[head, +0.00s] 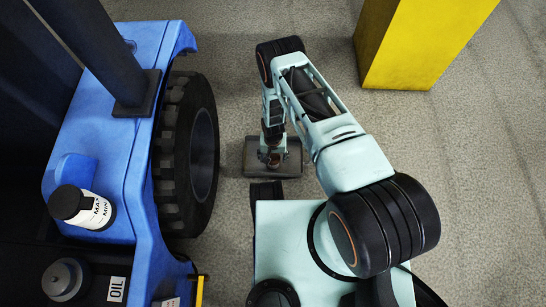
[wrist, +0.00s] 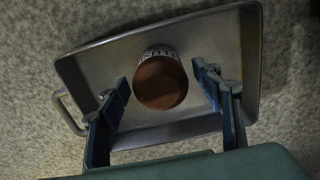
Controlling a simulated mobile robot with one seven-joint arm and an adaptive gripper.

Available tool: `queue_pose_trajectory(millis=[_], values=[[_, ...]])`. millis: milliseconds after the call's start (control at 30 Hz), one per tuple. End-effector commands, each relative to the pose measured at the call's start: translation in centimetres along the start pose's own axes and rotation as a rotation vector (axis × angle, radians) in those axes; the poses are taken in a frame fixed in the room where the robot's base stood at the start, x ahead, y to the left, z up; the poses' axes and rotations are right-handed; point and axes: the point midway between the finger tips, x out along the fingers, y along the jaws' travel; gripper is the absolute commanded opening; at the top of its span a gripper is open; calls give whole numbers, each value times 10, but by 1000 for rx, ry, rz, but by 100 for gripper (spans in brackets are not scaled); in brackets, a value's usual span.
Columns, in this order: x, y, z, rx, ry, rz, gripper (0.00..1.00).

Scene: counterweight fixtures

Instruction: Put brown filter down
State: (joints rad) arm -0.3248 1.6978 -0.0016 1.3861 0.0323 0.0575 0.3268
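The brown filter (wrist: 160,84), a short cylinder with a brown end and a pale lettered band, appears inside a grey metal tray (wrist: 100,68) in the wrist view. It also shows, small and partly hidden, under my arm in the head view (head: 274,160). My gripper (wrist: 162,76) is open, with one finger on each side of the filter. A gap shows between the filter and each finger. The tray (head: 290,170) lies on the floor in the head view. I cannot tell exactly how the filter's far end meets the tray.
A blue vehicle (head: 115,150) with a black tyre (head: 190,150) stands left of the tray. It carries a black-capped MAX/MIN container (head: 85,207) and a dark cap (head: 65,279) beside an OIL label. A yellow block (head: 420,45) stands at the upper right. Floor between is clear.

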Motion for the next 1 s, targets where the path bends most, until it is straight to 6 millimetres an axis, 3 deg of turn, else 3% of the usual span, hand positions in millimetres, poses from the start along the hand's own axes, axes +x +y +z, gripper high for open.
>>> queue_pose_trajectory(millis=[333, 800, 1000], values=[[-4, 0, 0, 0, 0, 0, 61], [-100, 0, -1, 0, 1, 0, 61], [-121, 0, 0, 0, 0, 0, 61]])
